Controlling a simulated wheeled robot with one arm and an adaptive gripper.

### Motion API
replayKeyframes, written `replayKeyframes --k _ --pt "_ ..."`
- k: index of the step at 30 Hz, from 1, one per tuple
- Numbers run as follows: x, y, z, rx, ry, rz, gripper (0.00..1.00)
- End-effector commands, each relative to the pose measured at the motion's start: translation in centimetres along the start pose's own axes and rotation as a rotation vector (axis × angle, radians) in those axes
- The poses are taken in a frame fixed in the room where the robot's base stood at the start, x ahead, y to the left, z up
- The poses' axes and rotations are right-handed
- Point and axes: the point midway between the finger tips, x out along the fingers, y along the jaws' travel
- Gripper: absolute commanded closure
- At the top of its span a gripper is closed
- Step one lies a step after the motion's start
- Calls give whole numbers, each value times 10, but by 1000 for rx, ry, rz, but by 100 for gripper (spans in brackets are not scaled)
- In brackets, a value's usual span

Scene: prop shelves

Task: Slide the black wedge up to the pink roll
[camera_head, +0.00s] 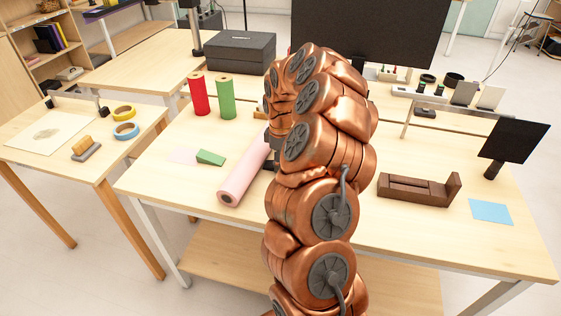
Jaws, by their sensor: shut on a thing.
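The pink roll (243,172) lies slantwise on the middle table, its near end toward the front edge and its far part hidden behind my arm. I make out no black wedge; one may be hidden behind my arm. A green wedge (210,157) lies left of the roll, apart from it. My gripper (271,151) is mostly hidden behind my arm; only a dark grey bit shows beside the roll's right side. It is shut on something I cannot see. I cannot tell whether it touches the roll.
A pale pink sheet (184,155) lies left of the green wedge. Red (198,95) and green (226,98) rolls stand upright behind. A black box (240,52) is at the back. A brown wooden holder (418,188) and blue sheet (490,211) lie right. The table's front left is clear.

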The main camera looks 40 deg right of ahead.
Motion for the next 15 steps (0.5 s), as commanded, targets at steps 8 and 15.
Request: replayKeyframes --k 8,15 --pt "0 1 -2 0 0 0 87" --pt "0 2 -3 0 0 0 87"
